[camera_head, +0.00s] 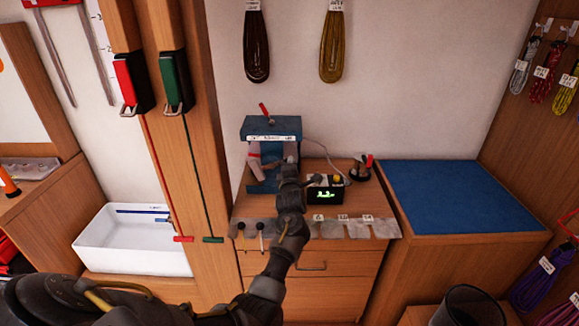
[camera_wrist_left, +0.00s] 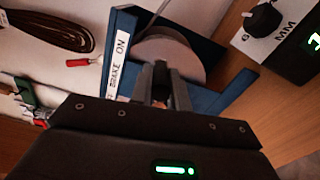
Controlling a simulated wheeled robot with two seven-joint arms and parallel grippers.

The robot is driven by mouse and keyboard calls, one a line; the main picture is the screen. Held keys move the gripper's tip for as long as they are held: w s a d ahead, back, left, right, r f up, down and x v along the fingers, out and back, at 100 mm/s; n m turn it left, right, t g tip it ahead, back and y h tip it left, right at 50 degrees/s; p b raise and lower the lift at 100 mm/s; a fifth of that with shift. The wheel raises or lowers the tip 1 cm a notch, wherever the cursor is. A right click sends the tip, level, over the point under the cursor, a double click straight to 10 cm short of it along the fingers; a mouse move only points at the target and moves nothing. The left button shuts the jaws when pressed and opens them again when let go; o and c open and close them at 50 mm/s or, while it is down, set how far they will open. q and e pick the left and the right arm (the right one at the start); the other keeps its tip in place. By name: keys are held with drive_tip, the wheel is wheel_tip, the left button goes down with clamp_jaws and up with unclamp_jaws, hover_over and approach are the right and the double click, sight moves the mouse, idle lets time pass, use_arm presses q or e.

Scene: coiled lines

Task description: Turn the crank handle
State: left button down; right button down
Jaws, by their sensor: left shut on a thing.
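A blue winding device (camera_head: 270,128) with a white label stands on the wooden cabinet; its blue frame (camera_wrist_left: 120,45) and pale spool (camera_wrist_left: 168,55) also show in the wrist view. My left gripper (camera_head: 290,166) is at the front of the device, before the spool. In the wrist view its fingers (camera_wrist_left: 156,88) are closed on a small brownish piece, the crank handle's grip (camera_wrist_left: 156,104), which they mostly hide. The crank's arm cannot be made out. My right gripper is not in view.
A black box with a green display (camera_head: 326,196) stands right of the device, close to my left wrist. A blue mat (camera_head: 450,195) on the right is clear. A white tray (camera_head: 120,262) is at left.

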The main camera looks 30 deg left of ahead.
use_arm(q)
drive_tip(key=shift+f+m, duration=0.2)
drive_tip(key=shift+m, duration=0.1)
drive_tip(key=c, duration=1.3)
unclamp_jaws()
drive_tip(key=shift+c, duration=0.2)
drive_tip(key=shift+s+d+f, duration=0.1)
drive_tip(key=shift+s+d, duration=0.2)
drive_tip(key=shift+s, duration=0.05)
drive_tip(key=b+v, duration=0.2)
drive_tip(key=v, duration=0.4)
drive_tip(key=shift+s, duration=0.3)
drive_tip(key=shift+d, duration=0.1)
